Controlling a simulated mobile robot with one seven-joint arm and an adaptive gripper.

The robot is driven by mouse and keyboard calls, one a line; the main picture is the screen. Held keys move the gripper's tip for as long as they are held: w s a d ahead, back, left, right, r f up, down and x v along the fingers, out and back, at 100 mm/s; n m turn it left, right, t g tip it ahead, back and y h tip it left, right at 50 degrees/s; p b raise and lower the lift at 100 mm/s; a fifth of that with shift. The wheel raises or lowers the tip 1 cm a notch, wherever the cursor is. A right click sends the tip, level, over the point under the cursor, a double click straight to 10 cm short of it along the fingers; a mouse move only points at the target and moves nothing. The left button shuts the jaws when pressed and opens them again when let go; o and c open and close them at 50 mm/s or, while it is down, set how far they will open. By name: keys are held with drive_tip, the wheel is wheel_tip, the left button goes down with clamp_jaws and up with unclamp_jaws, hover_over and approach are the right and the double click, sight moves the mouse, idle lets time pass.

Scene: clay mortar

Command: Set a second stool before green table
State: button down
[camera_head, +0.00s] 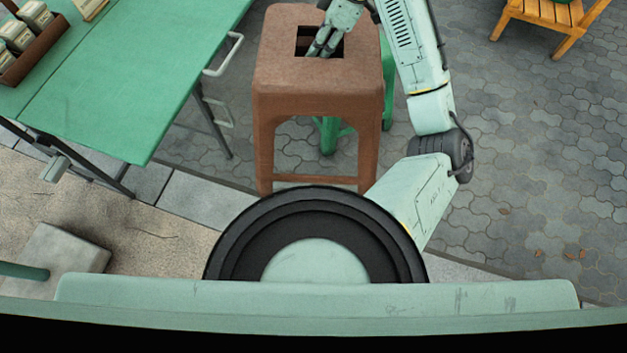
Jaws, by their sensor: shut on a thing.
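A brown stool (316,84) stands upright in front of my base, to the right of the green table (142,75). It has a square hole in its seat. My gripper (321,50) reaches down to this hole from above and is shut on the stool there; the fingertips are partly in the hole. A green stool (387,88) shows behind the brown one and is mostly hidden by it. I cannot tell whether the brown stool's feet touch the ground.
A brown tray (38,52) with small boxes stands on the table's left end. Metal handles (228,54) stick out from the table's right edge. A wooden chair (549,22) stands at the upper right. A concrete block (62,262) lies at the lower left.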

drive_tip(key=shift+s+a+f+m+t, duration=0.25)
drive_tip(key=shift+s+a+f+m, duration=0.4)
drive_tip(key=shift+s+f, duration=2.9)
drive_tip(key=shift+s+a+f+m+t, duration=0.2)
drive_tip(key=shift+s+a+f+m, duration=0.85)
drive_tip(key=shift+f, duration=4.65)
drive_tip(key=shift+s+a+f+t, duration=0.35)
drive_tip(key=shift+s+f, duration=2.45)
drive_tip(key=shift+f, duration=1.85)
drive_tip(key=w+d+f+p, duration=0.1)
drive_tip(key=w+f+p, duration=0.1)
drive_tip(key=w, duration=0.5)
drive_tip(key=w+d+f+p, duration=0.2)
drive_tip(key=w+f, duration=0.1)
drive_tip(key=w, duration=0.5)
drive_tip(key=shift+w+d, duration=0.15)
drive_tip(key=shift+w, duration=0.05)
drive_tip(key=shift+f, duration=0.2)
drive_tip(key=c, duration=1.3)
unclamp_jaws()
